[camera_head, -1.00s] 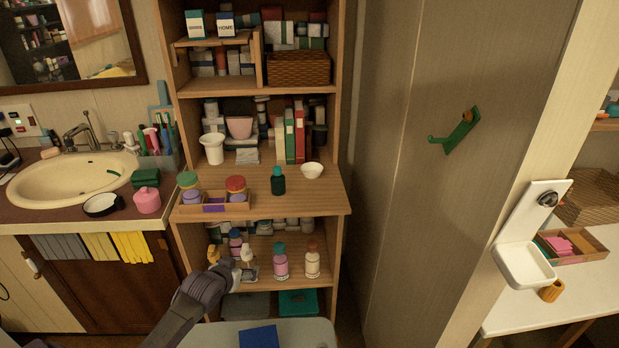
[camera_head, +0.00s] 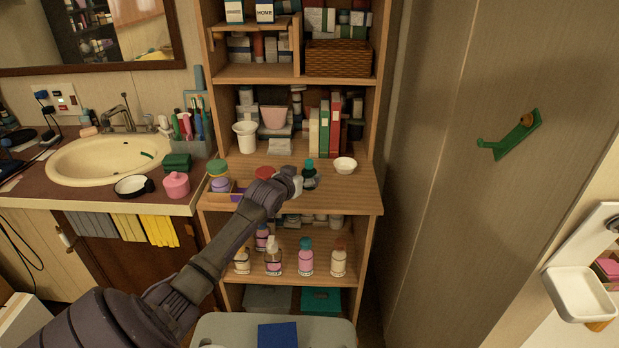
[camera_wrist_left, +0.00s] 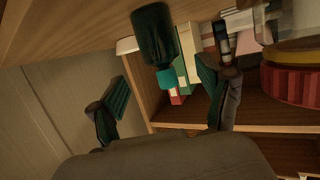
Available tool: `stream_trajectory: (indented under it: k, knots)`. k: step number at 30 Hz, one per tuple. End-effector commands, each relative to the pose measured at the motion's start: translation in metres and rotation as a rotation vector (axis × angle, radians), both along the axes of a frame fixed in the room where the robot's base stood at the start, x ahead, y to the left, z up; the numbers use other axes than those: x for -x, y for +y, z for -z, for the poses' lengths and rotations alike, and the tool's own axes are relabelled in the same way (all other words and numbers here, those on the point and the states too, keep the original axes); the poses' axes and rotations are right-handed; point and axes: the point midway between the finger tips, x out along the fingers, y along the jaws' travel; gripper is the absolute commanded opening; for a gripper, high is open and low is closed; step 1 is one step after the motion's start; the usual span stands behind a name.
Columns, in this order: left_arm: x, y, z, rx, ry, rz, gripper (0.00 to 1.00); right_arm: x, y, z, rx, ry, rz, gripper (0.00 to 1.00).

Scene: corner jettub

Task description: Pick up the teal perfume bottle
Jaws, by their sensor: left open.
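The teal perfume bottle (camera_head: 310,180) stands upright on the wide middle shelf (camera_head: 345,198), with a dark teal body and teal cap. My left gripper (camera_head: 294,180) is just left of and in front of it, hiding part of its left side. In the left wrist view, which looks upside down, the bottle (camera_wrist_left: 154,35) hangs from the top with its cap pointing down. There the open fingers of my left gripper (camera_wrist_left: 164,84) lie either side of the line to the bottle, with nothing held. My right gripper is not in view.
A white bowl (camera_head: 345,165) stands right of the bottle. A red-lidded jar (camera_head: 265,172), partly hidden by my arm, and a green-lidded jar (camera_head: 218,172) are to the left. Books (camera_head: 325,128) stand behind. Several bottles, including a pink one (camera_head: 306,260), stand on the shelf below.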

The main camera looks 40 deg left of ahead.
Motion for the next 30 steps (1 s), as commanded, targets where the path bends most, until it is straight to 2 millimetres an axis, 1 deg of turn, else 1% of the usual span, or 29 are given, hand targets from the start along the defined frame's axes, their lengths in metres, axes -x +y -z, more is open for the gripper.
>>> stream_trajectory:
  k: [5,9,13,16,23,26,30]
  knots:
    - [-0.013,0.006,0.006,0.001,0.001,-0.002,0.78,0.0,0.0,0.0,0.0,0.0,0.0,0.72]
    - [-0.028,0.014,0.013,0.0,0.0,-0.002,0.78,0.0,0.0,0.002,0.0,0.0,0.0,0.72]
    - [-0.041,0.017,0.017,0.0,-0.001,-0.001,0.78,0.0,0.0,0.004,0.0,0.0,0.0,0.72]
    - [-0.045,0.018,0.018,0.0,-0.001,0.0,0.78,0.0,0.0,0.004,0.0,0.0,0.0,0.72]
    - [-0.045,0.018,0.019,0.0,0.0,0.0,0.78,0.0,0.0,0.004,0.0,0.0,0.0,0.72]
    - [-0.045,0.018,0.019,0.0,0.0,0.0,0.63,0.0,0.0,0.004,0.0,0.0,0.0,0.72]
    - [-0.045,0.018,0.019,0.0,0.0,0.0,0.4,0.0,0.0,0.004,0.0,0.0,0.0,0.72]
